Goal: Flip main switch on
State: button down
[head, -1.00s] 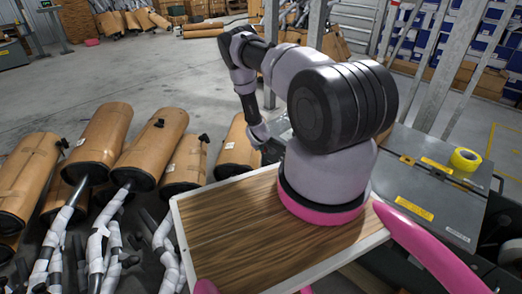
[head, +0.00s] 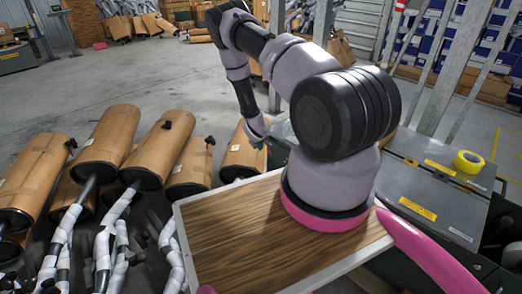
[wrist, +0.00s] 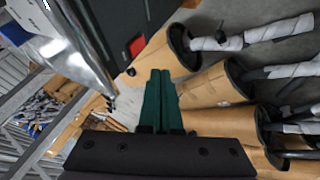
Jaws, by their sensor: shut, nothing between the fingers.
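My gripper shows in the wrist view as two dark green fingers (wrist: 161,72), closed together with nothing between them. In the head view the end of my arm hangs beyond the wooden top, and its fingertips cannot be made out. A dark cabinet or machine side (wrist: 118,22) lies beyond the fingertips in the wrist view, with a small red patch (wrist: 137,46) on it. I cannot tell whether this red patch is the main switch. No switch handle is clearly visible in either view.
Open floor (head: 130,75) lies at back left.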

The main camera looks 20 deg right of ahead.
jog(key=shift+s+r, duration=0.15)
jog(key=shift+r, duration=0.05)
jog(key=shift+a+f, duration=0.2)
jog(key=shift+f, duration=0.45)
jog(key=w+d+f, duration=0.6)
jog(key=f, duration=0.2)
jog(key=shift+d+f, duration=0.35)
